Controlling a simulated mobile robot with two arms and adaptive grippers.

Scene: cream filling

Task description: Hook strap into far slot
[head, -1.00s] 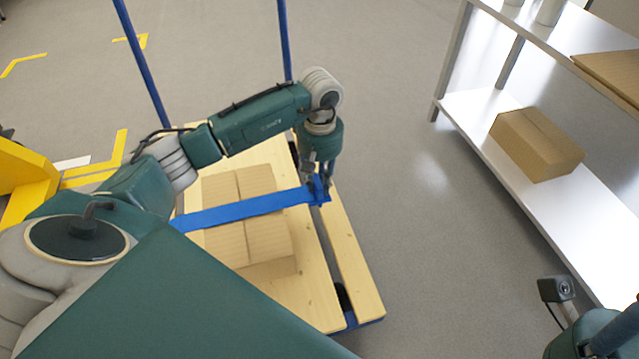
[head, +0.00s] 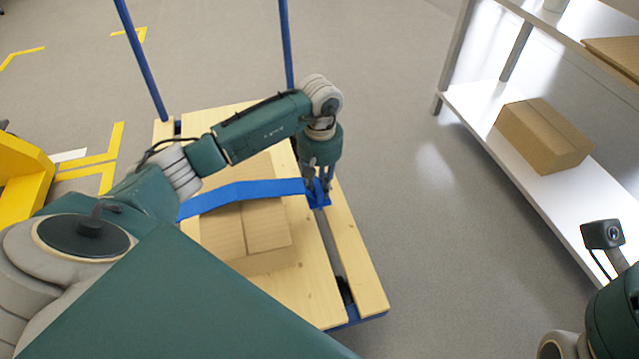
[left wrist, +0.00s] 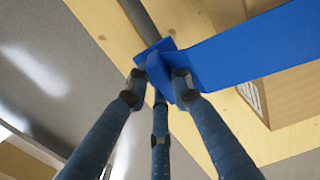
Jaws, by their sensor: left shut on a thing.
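My left gripper (head: 318,190) is shut on the end of the blue strap (head: 242,190), at the right side of the wooden cart deck (head: 305,290). The strap runs left from it over the cardboard box (head: 270,228) and passes behind my arm. In the left wrist view, the fingers (left wrist: 160,88) close around the strap's blue end piece (left wrist: 168,62), which overlaps a dark gap between planks (left wrist: 138,15). The gap also shows in the head view (head: 335,245) below the gripper. Whether the end piece is inside the slot I cannot tell. My right gripper is out of view.
A white shelf (head: 465,97) with another cardboard box (head: 545,135) stands at the right. Blue posts (head: 286,45) rise at the cart's back. A yellow object (head: 22,172) stands at the left. Grey floor between cart and shelf is clear.

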